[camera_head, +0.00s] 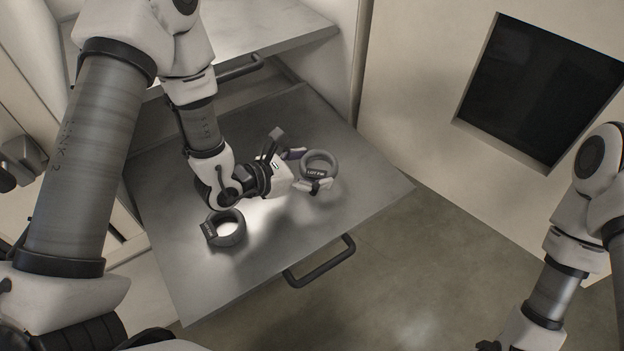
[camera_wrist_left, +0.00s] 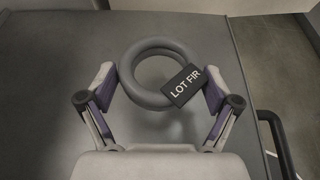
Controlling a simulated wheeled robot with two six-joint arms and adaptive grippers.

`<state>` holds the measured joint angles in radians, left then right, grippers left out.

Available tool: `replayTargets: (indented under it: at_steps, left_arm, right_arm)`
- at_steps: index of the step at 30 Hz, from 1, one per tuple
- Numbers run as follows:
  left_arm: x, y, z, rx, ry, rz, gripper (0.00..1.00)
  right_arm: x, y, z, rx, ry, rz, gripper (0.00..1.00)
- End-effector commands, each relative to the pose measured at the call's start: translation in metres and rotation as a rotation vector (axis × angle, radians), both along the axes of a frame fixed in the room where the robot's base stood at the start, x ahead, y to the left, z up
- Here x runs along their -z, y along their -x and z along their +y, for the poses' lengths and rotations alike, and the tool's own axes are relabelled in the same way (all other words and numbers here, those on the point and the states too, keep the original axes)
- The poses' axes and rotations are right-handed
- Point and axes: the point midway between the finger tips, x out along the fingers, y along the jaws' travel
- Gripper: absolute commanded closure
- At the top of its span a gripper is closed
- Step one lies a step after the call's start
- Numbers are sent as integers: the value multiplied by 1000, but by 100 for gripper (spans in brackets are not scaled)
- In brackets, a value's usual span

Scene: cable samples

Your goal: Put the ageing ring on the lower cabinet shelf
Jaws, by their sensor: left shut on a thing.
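A thick grey ring with a dark label reading LOT FIR (camera_head: 321,154) is at the right part of a pulled-out grey metal shelf (camera_head: 190,285). My left gripper (camera_head: 307,169) is shut on this ring, with one finger on each side of it. In the left wrist view the ring (camera_wrist_left: 128,76) sits between the purple-padded fingers, its label facing up. A second dark grey ring (camera_head: 229,215) with a label too small to read lies on the shelf, left of my left gripper. My right gripper (camera_head: 489,345) is barely in the frame at the bottom right.
A higher shelf (camera_head: 275,25) with its own handle stands behind and above. The pulled-out shelf has a dark front handle (camera_head: 320,262). A pale panel with a dark recessed opening (camera_head: 535,90) is at the right.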

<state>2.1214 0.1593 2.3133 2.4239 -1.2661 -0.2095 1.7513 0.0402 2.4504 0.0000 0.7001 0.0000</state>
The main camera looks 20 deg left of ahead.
Motion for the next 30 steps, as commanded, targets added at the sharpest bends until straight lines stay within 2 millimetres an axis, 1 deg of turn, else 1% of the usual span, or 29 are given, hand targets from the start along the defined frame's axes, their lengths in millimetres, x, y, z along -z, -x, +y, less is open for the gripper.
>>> replayTargets:
  at_steps: [2, 6, 7, 14, 18, 19, 28, 30]
  left_arm:
    - [7, -4, -1, 1, 0, 2, 49]
    - [31, -3, -1, 0, 0, 5, 49]
    - [34, -3, -1, 0, 1, 3, 49]
    - [36, -3, 0, 0, 0, 0, 49]
    - [41, -3, 0, 0, 0, 0, 49]
    - [40, -3, 0, 0, 0, 0, 0]
    - [39, -3, 0, 0, 0, 0, 0]
    - [36, -3, 0, 0, 0, 0, 0]
  right_arm:
    - [-1, 0, 0, 0, 0, 1, 0]
    - [-2, 0, 0, 0, 0, 1, 0]
    - [-2, 0, 0, 0, 0, 1, 0]
    - [-1, 0, 0, 0, 0, 1, 0]
    - [4, 0, 0, 0, 0, 1, 0]
    - [2, 0, 0, 0, 0, 1, 0]
    - [2, 0, 0, 0, 0, 1, 0]
    - [-1, 0, 0, 0, 0, 1, 0]
